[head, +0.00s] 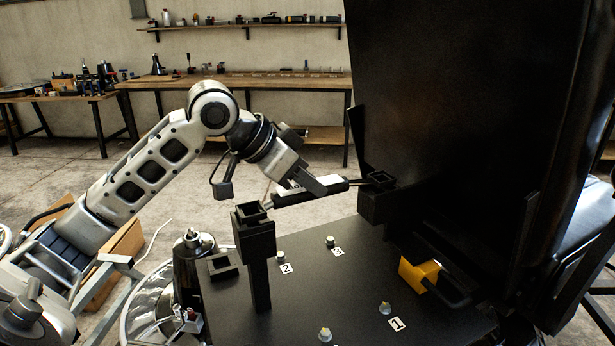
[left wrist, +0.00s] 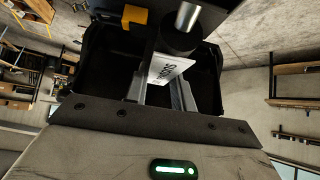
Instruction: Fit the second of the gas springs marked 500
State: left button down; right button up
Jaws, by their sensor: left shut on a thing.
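My left gripper (head: 318,186) is shut on a gas spring (head: 335,186), a black cylinder with a bright rod and a white label. In the left wrist view the gas spring (left wrist: 176,45) lies between the fingers, its label turned and seeming to read 500. The spring lies nearly level. Its rod end is at the open-topped socket of a black post (head: 256,245). Its other end is by the open-topped bracket (head: 378,190) at the foot of the black backrest (head: 450,110). I cannot tell whether either end is seated. My right gripper is not in view.
The black base plate (head: 300,300) carries small pegs with number tags and an empty square socket (head: 224,266). A yellow block (head: 420,273) with a black handle stands by the backrest. Workbenches (head: 240,82) line the far wall.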

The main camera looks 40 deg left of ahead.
pick_arm(q)
jog(key=shift+f+b, duration=0.3)
jog(key=shift+f, duration=0.2)
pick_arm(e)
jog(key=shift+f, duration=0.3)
pick_arm(q)
jog(key=c, duration=1.1)
grip_release()
jog(key=shift+f, duration=0.1)
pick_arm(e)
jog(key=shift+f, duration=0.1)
pick_arm(q)
jog(key=shift+s, duration=0.1)
jog(key=shift+b+v, duration=1.6)
jog(key=shift+v, duration=6.35)
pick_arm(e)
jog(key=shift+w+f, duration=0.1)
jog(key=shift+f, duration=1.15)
